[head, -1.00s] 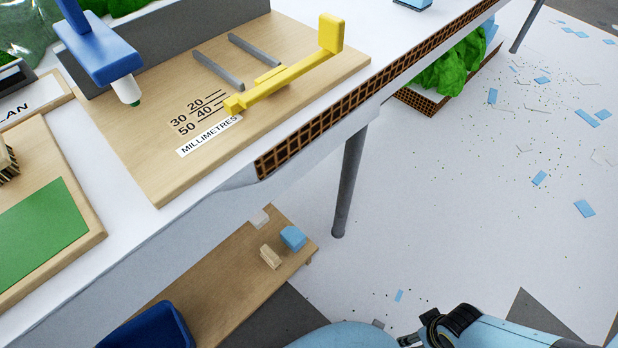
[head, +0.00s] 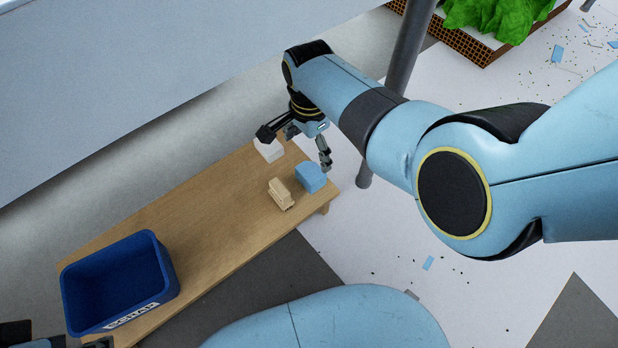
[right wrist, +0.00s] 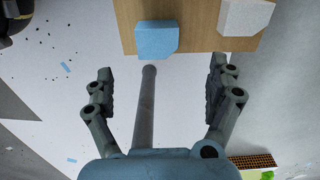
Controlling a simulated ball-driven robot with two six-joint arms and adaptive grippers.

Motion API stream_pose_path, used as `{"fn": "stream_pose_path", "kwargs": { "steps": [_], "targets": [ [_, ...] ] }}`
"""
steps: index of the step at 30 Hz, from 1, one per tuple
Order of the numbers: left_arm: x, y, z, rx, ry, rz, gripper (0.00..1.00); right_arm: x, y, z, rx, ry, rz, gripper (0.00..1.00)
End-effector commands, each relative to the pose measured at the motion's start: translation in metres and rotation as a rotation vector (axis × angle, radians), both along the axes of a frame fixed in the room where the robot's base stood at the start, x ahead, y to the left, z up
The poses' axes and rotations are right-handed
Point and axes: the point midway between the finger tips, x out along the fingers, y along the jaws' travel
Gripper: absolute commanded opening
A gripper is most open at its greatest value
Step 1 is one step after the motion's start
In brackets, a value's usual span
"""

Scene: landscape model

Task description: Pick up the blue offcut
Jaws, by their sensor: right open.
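The blue offcut (head: 311,176) lies near the right end of a low wooden bench (head: 205,215). In the right wrist view the blue offcut (right wrist: 157,38) is ahead of the fingers, near the bench edge. My right gripper (head: 308,150) is open, close beside the offcut in the head view. In the right wrist view my right gripper (right wrist: 161,72) has its fingers wide apart with nothing between them, and the offcut lies beyond the tips. Dark parts at the lower left edge of the head view look like my left gripper; its jaws cannot be made out.
A white block (head: 268,150) and a small ridged wooden block (head: 281,193) lie near the offcut. A blue bin (head: 118,285) stands at the bench's left end. A grey table leg (head: 405,50) rises behind my right arm. The bench between bin and blocks is clear.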

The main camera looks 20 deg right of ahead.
Motion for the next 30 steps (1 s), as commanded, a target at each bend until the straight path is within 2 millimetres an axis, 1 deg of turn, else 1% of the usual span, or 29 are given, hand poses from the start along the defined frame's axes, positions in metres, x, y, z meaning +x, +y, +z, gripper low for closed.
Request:
{"fn": "stream_pose_path", "kwargs": {
  "steps": [1, 6, 9, 11, 14, 18, 24, 30],
  "targets": [
    [0.002, -0.003, 0.001, -0.006, -0.013, -0.002, 0.50, -0.004, 0.000, -0.017, -0.002, 0.010, -0.002, 0.89],
    [0.013, -0.010, 0.020, -0.024, -0.075, -0.008, 0.50, -0.004, -0.001, -0.044, -0.001, 0.009, -0.001, 0.89],
    [0.018, -0.012, 0.028, -0.031, -0.101, -0.011, 0.50, -0.003, -0.001, -0.049, -0.001, 0.006, -0.001, 0.89],
    [0.019, -0.013, 0.030, -0.033, -0.110, -0.011, 0.50, -0.002, -0.001, -0.050, -0.001, 0.004, -0.001, 0.89],
    [0.022, -0.013, 0.023, -0.033, -0.138, -0.011, 0.50, -0.002, -0.001, -0.054, -0.001, 0.003, 0.000, 0.89],
    [0.029, -0.013, 0.002, -0.034, -0.220, -0.010, 0.50, -0.004, -0.002, -0.066, -0.001, 0.006, 0.000, 0.89],
    [0.038, -0.012, -0.022, -0.036, -0.365, -0.012, 0.50, -0.005, -0.003, -0.083, -0.001, 0.006, 0.001, 0.89],
    [0.041, -0.013, -0.037, -0.037, -0.488, -0.018, 0.50, -0.005, -0.003, -0.097, -0.001, 0.006, 0.000, 0.89]
  ]
}}
